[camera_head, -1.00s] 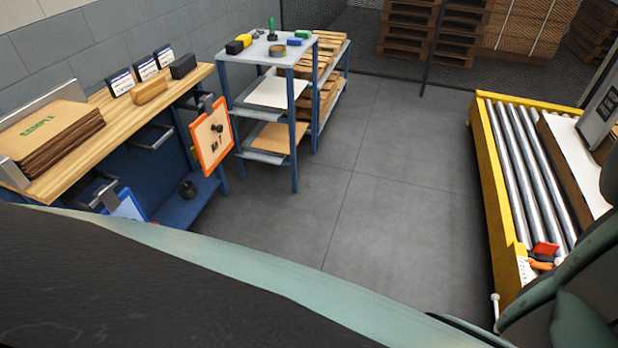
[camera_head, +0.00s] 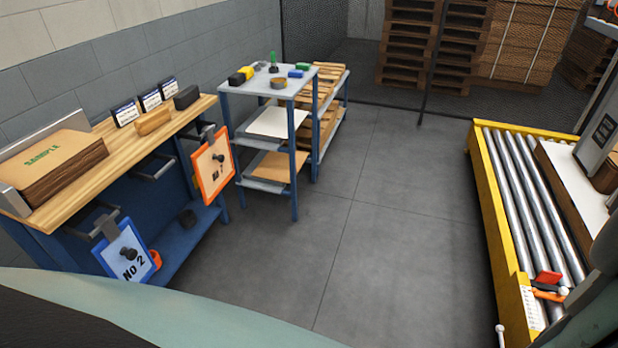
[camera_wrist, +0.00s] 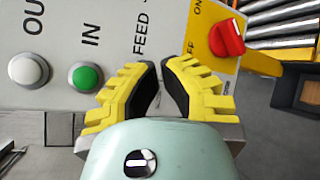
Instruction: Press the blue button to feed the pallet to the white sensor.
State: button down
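In the wrist view my gripper (camera_wrist: 160,66), with yellow and black fingers, is in front of a light grey control panel (camera_wrist: 115,20). Its fingertips are close together, with a narrow gap and nothing seen between them. They lie near the word FEED, right of a green button (camera_wrist: 85,77) under IN and a white button (camera_wrist: 28,70) under OUT. No blue button shows; my fingers cover part of the panel. In the head view a small white round-topped post (camera_head: 500,330) stands by the conveyor's near end; I cannot tell whether it is the sensor. My gripper is not visible there.
A red switch (camera_wrist: 227,39) sits on a yellow plate right of my fingers. The yellow-sided roller conveyor (camera_head: 486,200) carries a white-topped brown stack (camera_head: 570,185). A workbench (camera_head: 75,178) and a shelf table (camera_head: 268,88) stand left. The floor between is clear.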

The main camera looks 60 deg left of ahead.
jog(key=shift+w+a, duration=0.3)
jog(key=shift+w, duration=0.05)
dwell(1.3)
jog(key=shift+w+a, duration=0.25)
jog(key=shift+w, duration=0.05)
